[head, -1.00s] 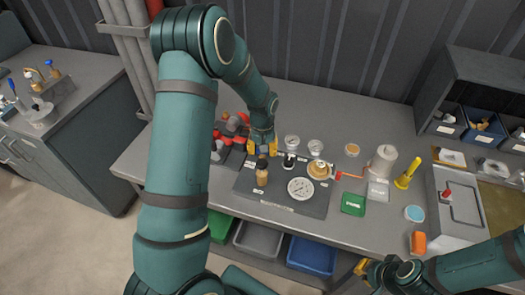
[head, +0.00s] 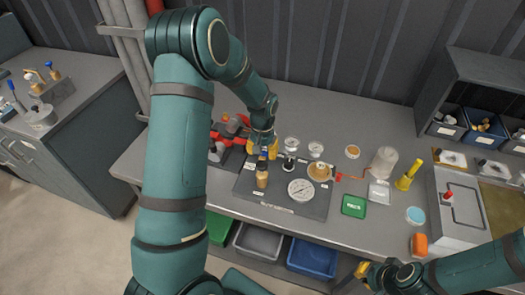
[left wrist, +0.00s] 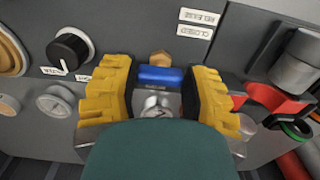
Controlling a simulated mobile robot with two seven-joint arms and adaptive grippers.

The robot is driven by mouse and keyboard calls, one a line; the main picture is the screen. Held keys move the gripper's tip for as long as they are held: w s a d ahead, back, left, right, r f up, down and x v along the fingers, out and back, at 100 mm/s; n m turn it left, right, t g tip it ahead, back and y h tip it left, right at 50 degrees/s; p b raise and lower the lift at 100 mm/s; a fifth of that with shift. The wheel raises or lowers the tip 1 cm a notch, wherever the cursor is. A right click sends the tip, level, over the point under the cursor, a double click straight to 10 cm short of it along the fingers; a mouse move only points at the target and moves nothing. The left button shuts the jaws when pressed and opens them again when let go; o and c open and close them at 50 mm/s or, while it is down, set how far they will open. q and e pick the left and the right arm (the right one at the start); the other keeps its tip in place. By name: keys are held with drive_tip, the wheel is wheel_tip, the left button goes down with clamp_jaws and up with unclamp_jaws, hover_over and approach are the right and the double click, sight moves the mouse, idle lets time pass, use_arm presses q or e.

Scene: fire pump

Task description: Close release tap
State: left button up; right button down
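The release tap has a short blue handle (left wrist: 160,76) with a brass nut (left wrist: 160,58) behind it and a silver body (left wrist: 156,103) below it, in the left wrist view. Its blue part also shows small in the head view (head: 263,154). My left gripper (left wrist: 158,80) has its yellow fingers spread on both sides of the handle. A thin gap shows at the handle's left end; contact at the right end is unclear. "Release" (left wrist: 199,16) and "closed" (left wrist: 194,31) labels sit beside the tap. My right gripper (head: 364,268) is partly cut off at the lower right, far from the tap.
Red fittings (head: 232,128) stand left of the tap. A green box (head: 354,206) lies right of the panel.

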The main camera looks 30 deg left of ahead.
use_arm(q)
drive_tip(key=o, duration=0.4)
drive_tip(key=shift+c, duration=0.2)
wheel_tip(320, 180, up, 12)
drive_tip(key=shift+s+f, duration=0.1)
idle(0.7)
